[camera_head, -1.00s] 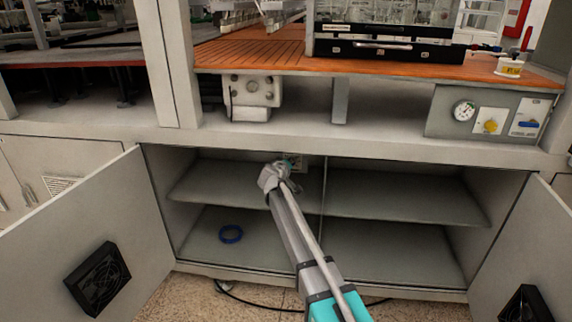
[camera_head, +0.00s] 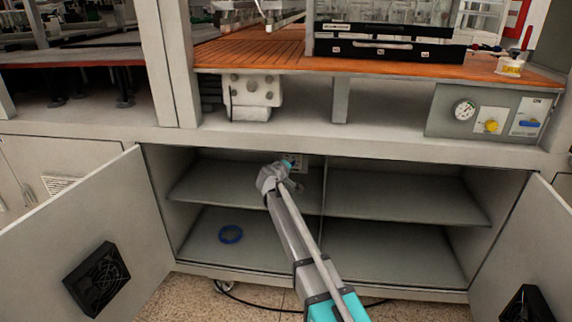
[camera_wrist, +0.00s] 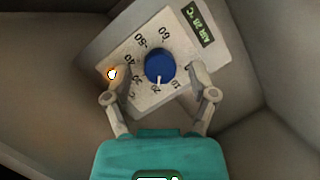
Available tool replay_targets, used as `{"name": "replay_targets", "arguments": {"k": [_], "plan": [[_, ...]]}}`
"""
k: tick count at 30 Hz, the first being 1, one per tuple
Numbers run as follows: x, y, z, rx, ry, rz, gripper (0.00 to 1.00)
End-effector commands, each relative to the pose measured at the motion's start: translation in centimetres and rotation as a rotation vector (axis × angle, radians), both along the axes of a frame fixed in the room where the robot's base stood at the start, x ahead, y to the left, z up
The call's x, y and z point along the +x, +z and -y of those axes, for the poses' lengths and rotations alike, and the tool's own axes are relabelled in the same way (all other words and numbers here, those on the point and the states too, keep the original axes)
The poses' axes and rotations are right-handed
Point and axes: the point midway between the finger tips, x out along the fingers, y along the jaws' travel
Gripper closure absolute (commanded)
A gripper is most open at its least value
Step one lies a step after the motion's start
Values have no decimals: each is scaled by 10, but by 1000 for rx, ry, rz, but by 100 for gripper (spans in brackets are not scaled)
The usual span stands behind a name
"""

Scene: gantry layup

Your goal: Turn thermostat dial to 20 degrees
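In the wrist view, the thermostat panel (camera_wrist: 143,46) is a pale plate with printed numbers and a dark green display (camera_wrist: 198,25) with small text, hard to read. The round blue dial (camera_wrist: 160,64) sits on the panel. Its white pointer mark faces the printed 20. My gripper (camera_wrist: 158,67) is open, with one finger on each side of the dial and a visible gap to it on both sides. In the head view, my arm reaches into the open cabinet, and my wrist hides most of the panel (camera_head: 300,162).
The cabinet has a shelf (camera_head: 405,198) and open doors on the left (camera_head: 70,225) and right (camera_head: 530,250). A blue ring (camera_head: 231,234) lies on its floor. A gauge (camera_head: 464,110) and yellow knob (camera_head: 491,126) are above right.

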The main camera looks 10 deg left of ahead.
Motion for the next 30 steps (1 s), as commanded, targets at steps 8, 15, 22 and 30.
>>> {"name": "replay_targets", "arguments": {"k": [8, 15, 22, 30], "plan": [[0, 0, 0, 1, -1, 0, 25], [-13, -7, 25, 30, -46, -33, 25], [-54, -32, 95, 124, -184, -147, 25], [-148, -80, 194, 314, -404, -394, 25]]}}
